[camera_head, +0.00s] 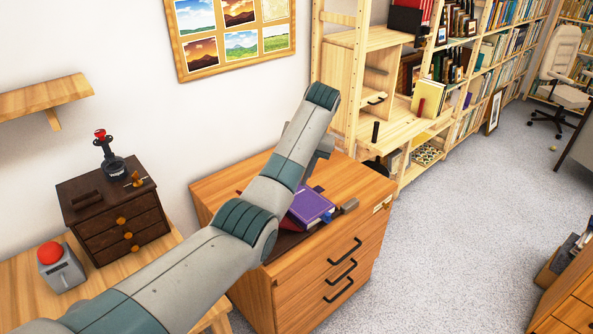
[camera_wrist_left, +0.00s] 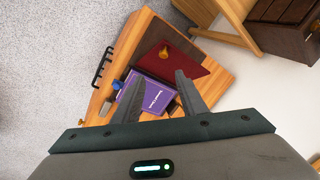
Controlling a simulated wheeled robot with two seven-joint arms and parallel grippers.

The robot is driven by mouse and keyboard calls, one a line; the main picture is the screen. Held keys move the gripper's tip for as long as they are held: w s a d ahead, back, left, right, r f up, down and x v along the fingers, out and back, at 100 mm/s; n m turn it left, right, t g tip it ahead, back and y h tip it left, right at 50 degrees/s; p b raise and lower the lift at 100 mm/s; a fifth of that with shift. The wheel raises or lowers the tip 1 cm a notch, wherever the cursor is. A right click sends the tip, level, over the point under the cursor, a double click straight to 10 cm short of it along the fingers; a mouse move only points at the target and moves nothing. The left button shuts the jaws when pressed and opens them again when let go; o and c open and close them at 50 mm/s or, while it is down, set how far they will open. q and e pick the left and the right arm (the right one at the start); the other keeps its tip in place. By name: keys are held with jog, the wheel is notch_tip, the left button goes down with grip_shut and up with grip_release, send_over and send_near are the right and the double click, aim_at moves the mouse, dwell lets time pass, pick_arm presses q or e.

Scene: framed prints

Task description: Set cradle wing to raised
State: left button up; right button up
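In the left wrist view, a dark red panel (camera_wrist_left: 196,66) with a gold knob (camera_wrist_left: 165,52), apparently a wing of the cradle, is beside a purple book (camera_wrist_left: 152,96). I cannot tell its tilt. A blue knob (camera_wrist_left: 117,85) is at the book's other side. In the head view, the purple book (camera_head: 312,206) lies on the wooden drawer cabinet (camera_head: 300,290), and my left arm hides much of the cradle. My left gripper (camera_wrist_left: 158,78) is open and empty, its fingers apart over the book and panel. My right gripper is out of view.
A dark small chest (camera_head: 115,215) with a joystick on top and a grey box with a red button (camera_head: 50,253) stand on a wooden table at left. Bookshelves (camera_head: 430,90) stand behind the cabinet. Carpet (camera_head: 460,240) to the right is open.

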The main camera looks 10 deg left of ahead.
pick_arm(q)
jog(key=shift+v, duration=0.95)
jog(key=shift+f, duration=0.1)
